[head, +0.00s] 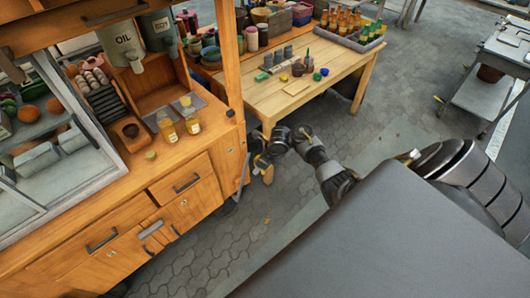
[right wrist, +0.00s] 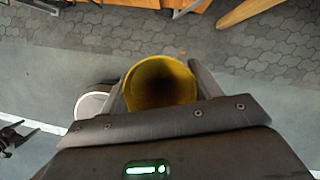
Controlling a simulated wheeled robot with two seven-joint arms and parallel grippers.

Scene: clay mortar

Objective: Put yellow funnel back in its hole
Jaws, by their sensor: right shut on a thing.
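The yellow funnel (head: 263,162) is in my right gripper (head: 261,170), out in front of the wooden cart's right end and above the paving. In the right wrist view the funnel (right wrist: 160,84) shows its round open mouth toward the camera, with a dark inside. The fingers of the right gripper (right wrist: 160,98) are shut on it from both sides. Its lower end is hidden.
A wooden table (head: 330,75) with bottles and small items stands behind. Paving between is free.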

